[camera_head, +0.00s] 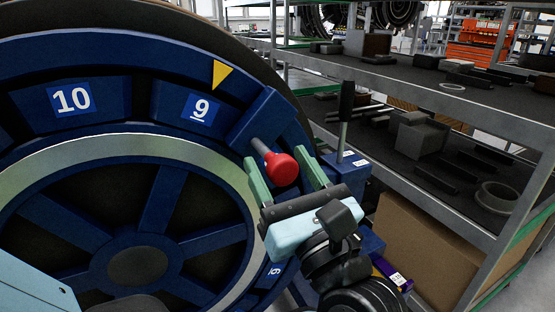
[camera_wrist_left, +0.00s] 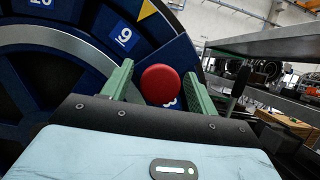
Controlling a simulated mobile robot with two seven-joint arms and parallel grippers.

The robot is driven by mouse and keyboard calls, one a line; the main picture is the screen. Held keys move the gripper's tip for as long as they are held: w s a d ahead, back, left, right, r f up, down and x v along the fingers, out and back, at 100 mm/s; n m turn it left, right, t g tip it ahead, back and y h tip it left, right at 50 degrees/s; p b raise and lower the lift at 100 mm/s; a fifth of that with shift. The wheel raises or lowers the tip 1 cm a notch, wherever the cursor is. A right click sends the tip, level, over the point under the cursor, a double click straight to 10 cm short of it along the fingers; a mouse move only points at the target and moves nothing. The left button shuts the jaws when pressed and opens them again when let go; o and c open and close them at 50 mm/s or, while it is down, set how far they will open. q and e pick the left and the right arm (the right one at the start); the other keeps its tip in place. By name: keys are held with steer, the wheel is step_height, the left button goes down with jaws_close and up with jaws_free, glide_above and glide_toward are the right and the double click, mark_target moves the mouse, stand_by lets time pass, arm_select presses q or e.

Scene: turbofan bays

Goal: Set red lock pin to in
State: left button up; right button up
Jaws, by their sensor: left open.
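The red lock pin (camera_head: 281,169) has a round red knob on a dark shaft that sticks out of a blue block (camera_head: 262,118) at the rim of the numbered wheel. My left gripper (camera_head: 277,163) is open, with one green finger on each side of the red knob. In the left wrist view the knob (camera_wrist_left: 160,85) sits between the fingertips of the gripper (camera_wrist_left: 159,71). Gaps show beside the knob, so the fingers do not appear closed on it. My right gripper is not in view.
The blue wheel (camera_head: 137,262) carries plates numbered 10 (camera_head: 71,98) and 9 (camera_head: 201,109), with a yellow triangle (camera_head: 221,75) above the 9. A black-handled lever (camera_head: 345,112) stands close right of the gripper. Metal shelving (camera_head: 410,85) with parts and a cardboard box (camera_head: 425,245) fill the right.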

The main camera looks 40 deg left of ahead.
mark_target(271, 153)
arm_select(q)
steer(key=shift+d, duration=0.1)
steer(key=shift+s, duration=0.1)
steer(key=shift+c, duration=0.9)
jaws_close()
steer(key=shift+w+a, duration=0.2)
steer(key=shift+a, duration=0.15)
steer(key=a, duration=0.1)
steer(key=w+a, duration=0.1)
steer(key=shift+a, duration=0.35)
steer(key=shift+r, duration=0.1)
